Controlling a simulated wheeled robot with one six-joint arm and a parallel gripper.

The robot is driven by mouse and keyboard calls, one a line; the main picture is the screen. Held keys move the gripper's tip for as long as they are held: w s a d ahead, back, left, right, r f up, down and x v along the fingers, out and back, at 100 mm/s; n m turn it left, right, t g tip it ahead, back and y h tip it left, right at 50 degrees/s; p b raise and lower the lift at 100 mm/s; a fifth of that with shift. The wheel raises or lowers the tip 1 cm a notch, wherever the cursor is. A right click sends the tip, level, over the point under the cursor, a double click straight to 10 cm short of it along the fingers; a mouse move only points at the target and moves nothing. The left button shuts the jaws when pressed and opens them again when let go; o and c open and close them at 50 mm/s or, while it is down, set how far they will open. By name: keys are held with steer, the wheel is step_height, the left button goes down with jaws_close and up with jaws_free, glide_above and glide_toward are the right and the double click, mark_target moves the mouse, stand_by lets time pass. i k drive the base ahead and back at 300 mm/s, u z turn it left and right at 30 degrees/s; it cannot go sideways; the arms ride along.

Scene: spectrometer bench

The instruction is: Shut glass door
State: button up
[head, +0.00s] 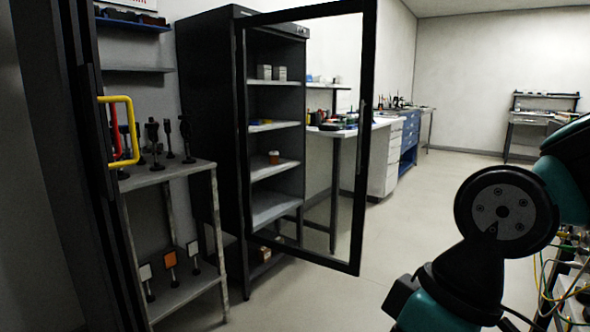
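The glass door (368,130) has a black frame around a clear pane and stands swung wide open from the black cabinet (210,130). Its hinge side is at the cabinet's left front edge, and its free edge is on the right, out over the floor. A slim vertical handle (361,140) is on that free edge. The cabinet's shelves show through the pane, with small boxes and an orange-brown jar on them. My teal and black arm is at the lower right, apart from the door. My gripper is not in view.
A grey rack (172,172) with post-mounted optics stands left of the cabinet. A dark upright with a yellow handle (136,130) is at the near left. Workbenches (385,165) run along the wall behind the door. Cables (565,285) lie at the lower right. Floor right of the door is clear.

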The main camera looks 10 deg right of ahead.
mark_target(370, 9)
steer(key=u, duration=0.8)
steer(key=i, duration=1.4)
steer(key=z, duration=0.65)
